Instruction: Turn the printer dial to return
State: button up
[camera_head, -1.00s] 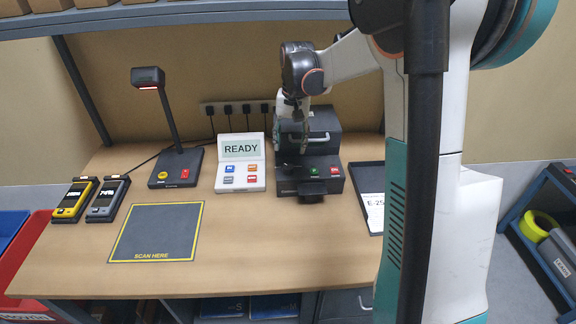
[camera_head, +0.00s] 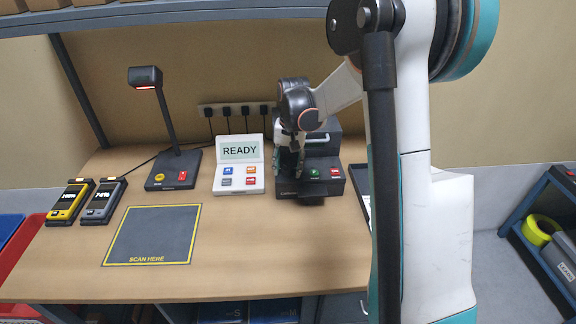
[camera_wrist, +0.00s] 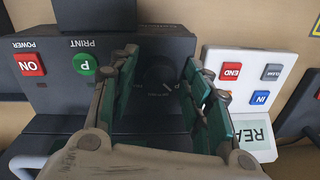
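The printer (camera_head: 331,191) is a dark box at the back right of the bench. Its panel shows in the wrist view, upside down, with a green P button (camera_wrist: 84,64) labelled PRINT and a red ON button (camera_wrist: 29,65) labelled POWER. The dark dial (camera_wrist: 157,76) is right of the green button there, with small lettering too faint to read, and its setting is unclear. My gripper (camera_wrist: 160,62) is open, with one green-padded finger on each side of the dial; contact cannot be told. In the head view my gripper (camera_head: 291,163) hides the dial.
A white button panel (camera_head: 240,177) with a READY screen stands left of the printer. A scanner lamp (camera_head: 173,170), two handheld devices and the scan mat (camera_head: 152,235) are further left. The bench front is clear.

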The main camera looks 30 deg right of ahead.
jog(key=c, duration=0.7)
jog(key=shift+o, duration=0.2)
jog(key=shift+m, duration=0.4)
jog(key=m, duration=0.3)
jog(key=shift+m, duration=0.4)
jog(key=shift+a+m+p, duration=0.1)
jog(key=shift+m+p, duration=0.25)
jog(key=shift+m, duration=1.75)
jog(key=o, duration=1.1)
